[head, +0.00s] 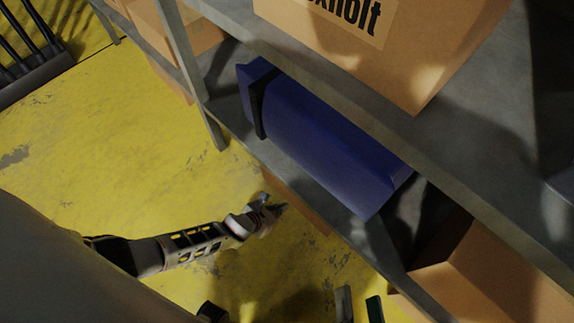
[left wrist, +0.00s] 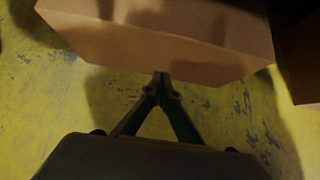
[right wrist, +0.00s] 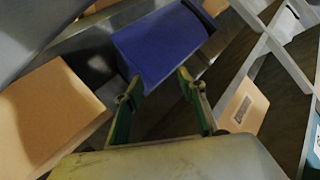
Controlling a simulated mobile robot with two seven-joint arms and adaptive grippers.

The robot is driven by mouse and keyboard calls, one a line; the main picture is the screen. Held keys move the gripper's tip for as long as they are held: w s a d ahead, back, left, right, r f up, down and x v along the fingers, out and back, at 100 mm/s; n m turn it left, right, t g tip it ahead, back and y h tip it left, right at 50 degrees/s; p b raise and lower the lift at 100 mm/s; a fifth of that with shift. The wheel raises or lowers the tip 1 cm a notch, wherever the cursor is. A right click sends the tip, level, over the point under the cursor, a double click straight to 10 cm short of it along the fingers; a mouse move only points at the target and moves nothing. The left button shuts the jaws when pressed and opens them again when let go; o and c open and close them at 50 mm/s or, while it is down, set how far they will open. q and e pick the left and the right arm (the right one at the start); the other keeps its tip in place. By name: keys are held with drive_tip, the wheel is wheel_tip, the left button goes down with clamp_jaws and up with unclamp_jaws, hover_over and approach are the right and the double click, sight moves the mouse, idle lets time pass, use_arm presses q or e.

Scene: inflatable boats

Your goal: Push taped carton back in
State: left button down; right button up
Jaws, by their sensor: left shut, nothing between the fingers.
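A brown carton (head: 296,203) sticks out from under the shelf edge, low near the floor. It also shows in the left wrist view (left wrist: 165,42), its lower edge across the top of the picture. I cannot make out tape on it. My left gripper (head: 280,209) is shut and empty, its tips close to the carton's outer face; I cannot tell if they touch. The closed tips show in the left wrist view (left wrist: 162,76). My right gripper (head: 359,298) is open and empty at the bottom of the head view. In the right wrist view its fingers (right wrist: 158,83) are spread below a blue case.
A large printed carton (head: 425,55) stands above. Another carton (head: 490,270) sits lower right. The yellow floor (head: 120,170) is clear left of the shelf.

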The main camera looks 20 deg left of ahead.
use_arm(q)
drive_tip(key=p+v, duration=0.6)
drive_tip(key=v, duration=0.4)
drive_tip(key=shift+s, duration=0.2)
use_arm(e)
drive_tip(key=w+d+n+h, duration=0.1)
drive_tip(key=d+n, duration=0.5)
drive_tip(key=shift+w+d+r+g, duration=0.15)
drive_tip(key=shift+d+r+g, duration=0.05)
drive_tip(key=shift+d+g, duration=0.2)
